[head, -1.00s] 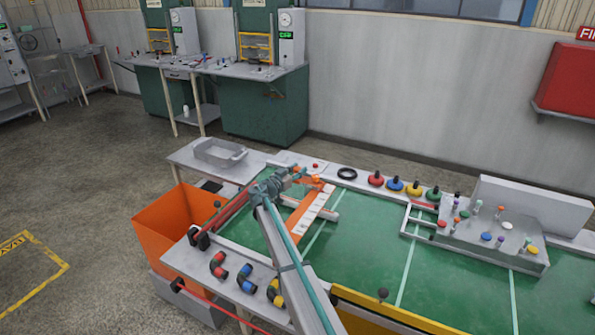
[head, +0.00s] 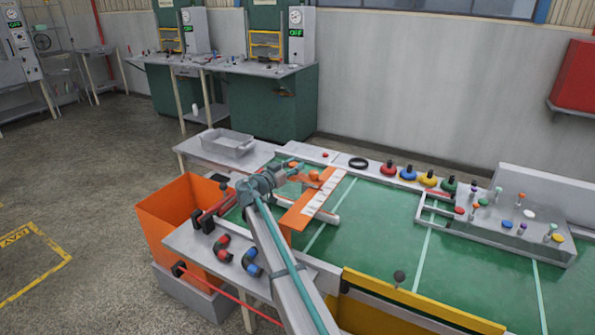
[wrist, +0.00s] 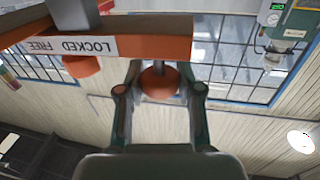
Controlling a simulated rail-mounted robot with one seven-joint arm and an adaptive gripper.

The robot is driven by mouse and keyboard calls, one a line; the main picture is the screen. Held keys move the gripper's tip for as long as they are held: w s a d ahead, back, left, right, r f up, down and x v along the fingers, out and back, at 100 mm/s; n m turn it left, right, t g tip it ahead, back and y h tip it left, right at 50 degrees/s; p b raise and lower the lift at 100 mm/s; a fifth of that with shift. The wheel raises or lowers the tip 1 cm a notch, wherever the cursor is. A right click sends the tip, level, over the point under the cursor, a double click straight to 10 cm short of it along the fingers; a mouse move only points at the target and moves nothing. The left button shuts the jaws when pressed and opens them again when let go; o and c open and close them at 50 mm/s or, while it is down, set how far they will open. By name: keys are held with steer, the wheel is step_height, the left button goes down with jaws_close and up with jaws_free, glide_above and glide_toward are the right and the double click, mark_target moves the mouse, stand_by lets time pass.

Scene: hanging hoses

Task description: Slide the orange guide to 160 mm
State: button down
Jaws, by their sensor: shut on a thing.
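The orange guide (head: 296,217) lies across the left part of the green bench top, with a pale marked strip (head: 325,193) along it. The marks are too small to read. My gripper (head: 290,170) is at the guide's far end. In the wrist view, my gripper's two fingers (wrist: 159,90) stand on either side of an orange knob (wrist: 158,76) and are shut on it. A second orange knob (wrist: 82,66) is to the left, outside the fingers. An orange bar (wrist: 150,47) above them carries a label reading "LOCKED FREE", upside down.
A grey pegged fixture (head: 500,232) stands at right. An orange bin (head: 170,212) is at left. A yellow bar (head: 420,298) runs along the near side. The middle green surface is clear.

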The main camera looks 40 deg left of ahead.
steer(key=shift+s+d, duration=0.1)
steer(key=shift+s, duration=0.65)
steer(key=c, duration=0.7)
jaws_free()
steer(key=s, duration=1.2)
steer(key=shift+a, duration=0.2)
